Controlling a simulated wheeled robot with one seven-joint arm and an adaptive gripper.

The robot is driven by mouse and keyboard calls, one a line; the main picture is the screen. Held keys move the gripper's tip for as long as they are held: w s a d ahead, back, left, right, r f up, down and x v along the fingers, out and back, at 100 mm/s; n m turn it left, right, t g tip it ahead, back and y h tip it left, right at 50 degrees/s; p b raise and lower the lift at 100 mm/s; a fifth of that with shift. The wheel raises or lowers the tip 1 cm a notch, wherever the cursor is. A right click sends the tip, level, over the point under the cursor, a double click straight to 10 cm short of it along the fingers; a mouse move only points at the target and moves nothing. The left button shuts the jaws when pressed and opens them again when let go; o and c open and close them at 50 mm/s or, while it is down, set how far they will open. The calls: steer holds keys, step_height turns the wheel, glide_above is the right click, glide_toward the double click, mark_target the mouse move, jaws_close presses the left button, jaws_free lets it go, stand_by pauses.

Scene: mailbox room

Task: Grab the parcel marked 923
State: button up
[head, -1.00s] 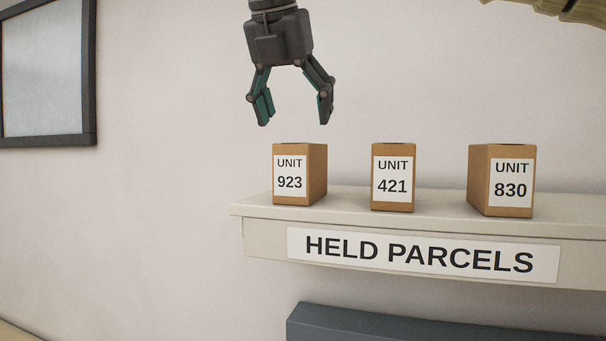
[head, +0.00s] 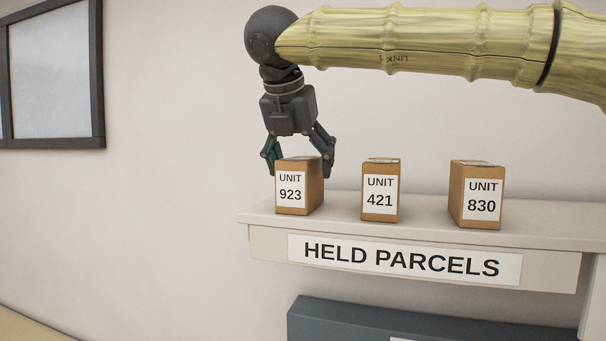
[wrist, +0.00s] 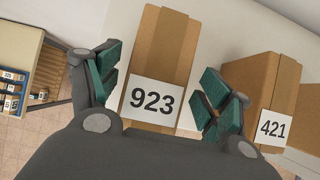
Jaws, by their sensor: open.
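The parcel marked 923 (head: 314,188) is a brown box with a white label, upright at the left end of the shelf. My gripper (head: 299,168) points down over it and is open. One finger is at each side of the box's upper part in the head view. In the wrist view the same parcel (wrist: 170,45) lies between the open fingers (wrist: 158,93), with its label facing the camera. Gaps show between the box and the finger pads there. I cannot see contact.
The parcel marked 421 (head: 380,167) stands to the right, close to my right finger in the wrist view (wrist: 250,75). The parcel marked 830 (head: 455,195) is farther right. The shelf (head: 340,214) carries a HELD PARCELS sign (head: 405,259). A dark grey box-like surface (head: 350,318) is below.

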steer(key=shift+w+f, duration=0.3)
steer(key=shift+w, duration=0.25)
steer(key=shift+w+f, duration=0.3)
steer(key=shift+w, duration=0.25)
steer(key=shift+d, duration=0.1)
steer(key=shift+c, duration=0.4)
steer(key=shift+s+d+r, duration=0.1)
steer(key=shift+s+r, duration=0.2)
steer(key=shift+s, duration=0.35)
steer(key=c, duration=0.6)
steer(key=shift+s, duration=0.1)
steer(key=c, duration=0.4)
steer(key=shift+c, duration=1.3)
steer(key=shift+w+f, duration=0.15)
steer(key=shift+w, duration=0.15)
steer(key=shift+b, duration=0.3)
